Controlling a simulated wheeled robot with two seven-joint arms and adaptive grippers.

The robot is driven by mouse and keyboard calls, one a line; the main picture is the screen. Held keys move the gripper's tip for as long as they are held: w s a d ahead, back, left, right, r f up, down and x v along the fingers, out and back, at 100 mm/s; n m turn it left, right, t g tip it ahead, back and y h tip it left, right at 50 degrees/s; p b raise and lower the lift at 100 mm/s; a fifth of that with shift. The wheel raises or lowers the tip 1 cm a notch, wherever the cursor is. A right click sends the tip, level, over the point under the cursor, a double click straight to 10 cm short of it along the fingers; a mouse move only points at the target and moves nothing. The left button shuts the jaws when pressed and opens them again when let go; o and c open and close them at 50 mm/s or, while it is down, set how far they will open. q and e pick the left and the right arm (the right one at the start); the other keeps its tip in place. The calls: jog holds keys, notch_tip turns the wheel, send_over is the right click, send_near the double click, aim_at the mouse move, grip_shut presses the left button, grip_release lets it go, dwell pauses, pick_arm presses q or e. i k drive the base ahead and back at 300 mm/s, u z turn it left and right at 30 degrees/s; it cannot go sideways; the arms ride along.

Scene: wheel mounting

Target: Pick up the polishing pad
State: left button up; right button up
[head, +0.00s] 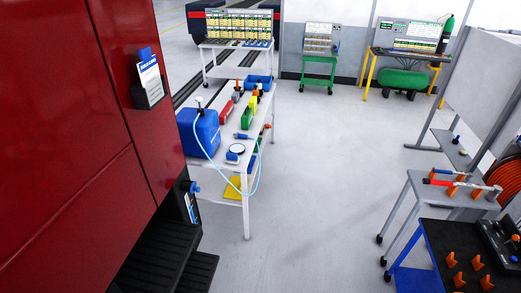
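A small round pad-like disc (237,149) with a pale top and dark rim lies near the front end of a white workbench (222,168). I cannot tell for sure that it is the polishing pad. A small blue item (232,158) lies just in front of it, and a blue-and-dark tool (243,136) lies behind it. A pale hose runs close by, over the bench's front edge. Neither of my grippers is in view.
A blue canister (200,133) stands on the bench's left side, beside a red vehicle panel (60,130) and black steps (165,250). Grey carts (455,190) and a dark tray with orange pegs (440,255) stand at right. The floor between (320,180) is clear.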

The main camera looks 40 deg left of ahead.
aim_at(232, 158)
jog(key=u, duration=0.05)
jog(key=i, duration=1.85)
jog(key=u, duration=1.25)
jog(key=i, duration=1)
jog(key=u, duration=1.05)
